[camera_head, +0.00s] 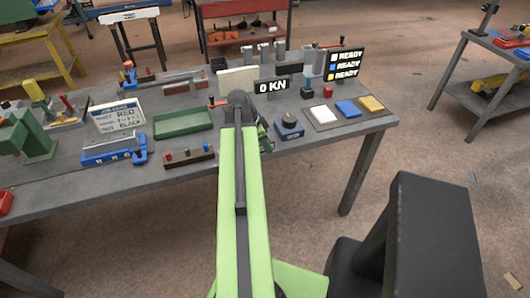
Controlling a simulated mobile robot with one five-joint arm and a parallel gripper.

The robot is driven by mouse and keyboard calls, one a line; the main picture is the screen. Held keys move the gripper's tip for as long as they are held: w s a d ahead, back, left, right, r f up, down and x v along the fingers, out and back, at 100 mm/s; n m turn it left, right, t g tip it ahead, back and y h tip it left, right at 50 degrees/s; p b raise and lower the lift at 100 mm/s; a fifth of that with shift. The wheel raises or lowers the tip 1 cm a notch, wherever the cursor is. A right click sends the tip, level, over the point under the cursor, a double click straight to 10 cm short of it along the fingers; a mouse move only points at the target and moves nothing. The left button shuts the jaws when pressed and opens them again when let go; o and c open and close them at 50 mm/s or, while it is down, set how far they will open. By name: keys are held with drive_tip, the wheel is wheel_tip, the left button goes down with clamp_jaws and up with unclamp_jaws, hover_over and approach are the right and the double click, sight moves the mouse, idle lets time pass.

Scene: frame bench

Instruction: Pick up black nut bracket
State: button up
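I cannot single out a black nut bracket with certainty. A dark bracket-like strip (188,157) lies near the front edge of the bench, left of my arm. My green arm rises through the middle of the view to a dark joint over the bench. A bit of green and dark arm shows just right of it. My gripper's fingers are hidden, so whether they hold anything cannot be seen.
The grey bench (75,172) holds a green tray (183,122), a white text sign (118,115), a blue clamp-like tool (113,150), a "0 KN" display (278,86) and a blue block with a dark knob (289,127). White, blue and yellow pads (371,104) lie at right.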

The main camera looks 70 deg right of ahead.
clamp_jaws()
idle(1.4)
